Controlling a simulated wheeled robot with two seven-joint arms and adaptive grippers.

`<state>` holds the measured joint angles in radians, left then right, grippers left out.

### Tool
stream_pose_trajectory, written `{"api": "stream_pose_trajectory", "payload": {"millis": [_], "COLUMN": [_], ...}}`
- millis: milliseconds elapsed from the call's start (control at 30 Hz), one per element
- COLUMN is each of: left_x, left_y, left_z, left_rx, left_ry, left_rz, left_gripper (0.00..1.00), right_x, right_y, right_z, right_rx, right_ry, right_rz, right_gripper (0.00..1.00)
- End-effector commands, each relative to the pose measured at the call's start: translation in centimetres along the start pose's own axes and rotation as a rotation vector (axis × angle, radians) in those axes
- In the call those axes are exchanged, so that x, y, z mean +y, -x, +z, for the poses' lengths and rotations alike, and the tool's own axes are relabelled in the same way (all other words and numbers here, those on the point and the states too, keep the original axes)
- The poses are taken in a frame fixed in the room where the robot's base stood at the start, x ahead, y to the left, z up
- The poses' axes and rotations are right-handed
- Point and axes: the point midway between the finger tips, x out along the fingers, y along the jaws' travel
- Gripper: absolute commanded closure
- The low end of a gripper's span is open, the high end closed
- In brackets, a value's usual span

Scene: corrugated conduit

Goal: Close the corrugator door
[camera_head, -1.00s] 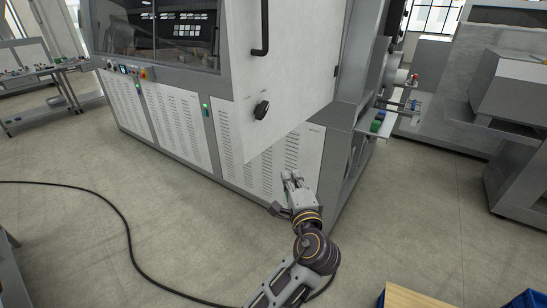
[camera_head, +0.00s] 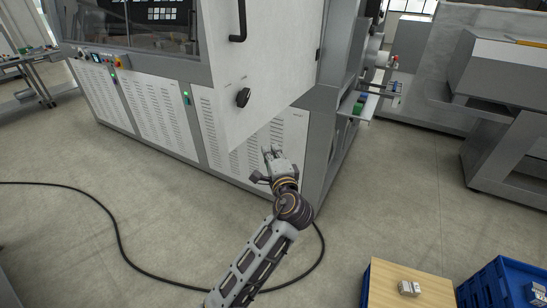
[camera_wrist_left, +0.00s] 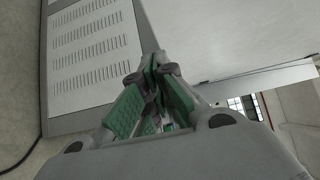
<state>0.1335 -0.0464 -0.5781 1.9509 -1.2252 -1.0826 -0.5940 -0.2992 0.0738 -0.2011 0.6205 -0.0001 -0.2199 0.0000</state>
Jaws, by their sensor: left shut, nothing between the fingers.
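The corrugator door (camera_head: 262,75) is a large white panel that stands swung out from the machine, open. It carries a black bar handle (camera_head: 238,22) and a black knob (camera_head: 243,97). My left gripper (camera_head: 272,150) is in front of the machine's lower louvred panels, low and to the right of the knob, apart from both handle and knob in the picture. In the left wrist view the green-padded fingers (camera_wrist_left: 152,85) come together with nothing between them. A pale panel edge runs behind the fingertips there. My right gripper is not in view.
The corrugator's lower vented panels (camera_head: 152,112) and control buttons (camera_head: 100,58) are at left. A black cable (camera_head: 118,235) lies on the floor. A wooden-topped box (camera_head: 385,290) and a blue crate (camera_head: 500,285) are at lower right. Grey machinery (camera_head: 520,150) stands at right.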

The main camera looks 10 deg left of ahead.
Motion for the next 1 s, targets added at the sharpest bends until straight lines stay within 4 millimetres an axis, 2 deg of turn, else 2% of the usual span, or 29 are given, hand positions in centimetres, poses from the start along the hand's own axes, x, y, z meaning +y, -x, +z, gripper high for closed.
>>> {"api": "stream_pose_trajectory", "payload": {"millis": [267,500,700,1000], "left_x": [-0.2,-0.1,-0.1,0.0], "left_y": [-3.8,-5.7,-6.5,-6.6], "left_z": [0.1,2.0,2.8,2.9], "left_rx": [-0.002,-0.002,-0.001,-0.001], "left_ry": [-0.001,-0.001,-0.001,0.0], "left_rz": [-0.001,0.0,0.0,0.001], "left_gripper": [1.0,1.0,1.0,1.0], "right_x": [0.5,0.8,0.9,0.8], "right_y": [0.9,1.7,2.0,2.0], "right_z": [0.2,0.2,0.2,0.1], "right_rx": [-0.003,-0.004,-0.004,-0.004], "right_ry": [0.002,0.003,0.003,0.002], "right_rz": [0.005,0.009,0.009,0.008], "right_gripper": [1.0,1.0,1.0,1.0]}}
